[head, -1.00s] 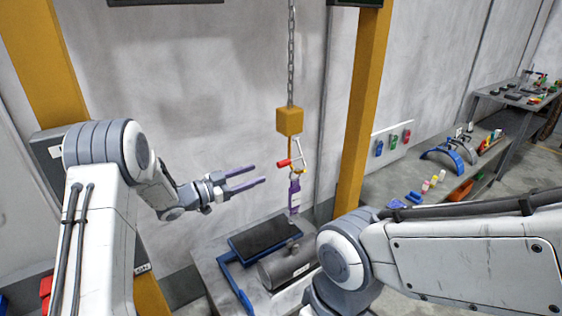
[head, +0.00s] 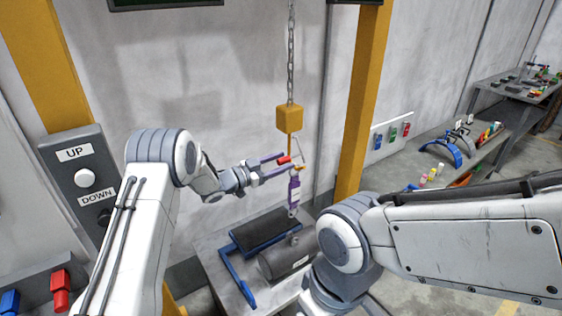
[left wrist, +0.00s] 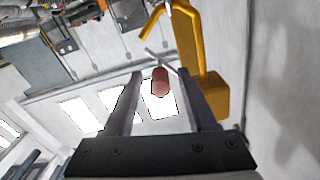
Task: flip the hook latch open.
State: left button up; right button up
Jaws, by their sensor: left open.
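The yellow hook block (head: 290,119) hangs on a chain in the head view. Its yellow hook (left wrist: 188,35) shows at the top of the left wrist view. A thin metal latch arm (left wrist: 160,58) carries a red grip (left wrist: 160,83), which also shows in the head view (head: 284,160). My left gripper (head: 284,162) is open at the hook. In the left wrist view the red grip lies between the two purple fingers (left wrist: 161,76), with gaps on both sides. My right arm shows, but its gripper is out of view.
A purple link (head: 294,190) hangs below the hook. Yellow posts (head: 361,100) stand either side. An UP/DOWN button box (head: 84,178) is on the left.

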pick_arm(q)
jog(key=shift+c, duration=0.4)
grip_shut()
dwell(0.9)
